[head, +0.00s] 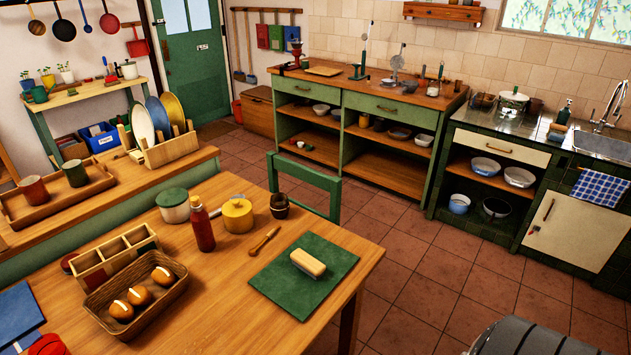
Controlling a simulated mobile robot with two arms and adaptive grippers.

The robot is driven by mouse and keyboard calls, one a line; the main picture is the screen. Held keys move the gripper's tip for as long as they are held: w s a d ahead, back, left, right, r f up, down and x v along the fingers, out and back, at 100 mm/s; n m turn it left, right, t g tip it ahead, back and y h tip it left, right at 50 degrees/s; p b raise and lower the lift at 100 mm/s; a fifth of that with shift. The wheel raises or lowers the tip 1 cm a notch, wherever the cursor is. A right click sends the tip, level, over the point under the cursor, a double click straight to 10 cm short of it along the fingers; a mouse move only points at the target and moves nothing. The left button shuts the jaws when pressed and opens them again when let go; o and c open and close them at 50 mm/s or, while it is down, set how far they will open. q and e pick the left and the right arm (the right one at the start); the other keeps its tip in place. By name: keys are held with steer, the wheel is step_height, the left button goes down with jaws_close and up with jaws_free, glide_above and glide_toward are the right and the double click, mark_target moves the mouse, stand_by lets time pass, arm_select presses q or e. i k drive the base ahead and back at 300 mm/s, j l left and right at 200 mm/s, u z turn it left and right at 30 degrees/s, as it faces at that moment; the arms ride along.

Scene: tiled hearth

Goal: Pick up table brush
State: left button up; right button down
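A small block-shaped thing, pale on top with a tan side, looks like the table brush (308,263). It lies on a dark green mat (284,294) near the right edge of the wooden table (225,325). Its underside is hidden, so I cannot make out bristles. Neither of my grippers shows in the head view.
Left of the mat lie a wooden-handled utensil (264,241), a red bottle (202,224), a yellow pot (238,215) and a basket (178,268) of bread rolls. A green chair (304,183) stands behind the table.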

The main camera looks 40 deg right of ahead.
mark_target(314, 268)
steer(key=k+l+z, duration=0.1)
steer(key=z, duration=1)
steer(key=i+l, duration=0.05)
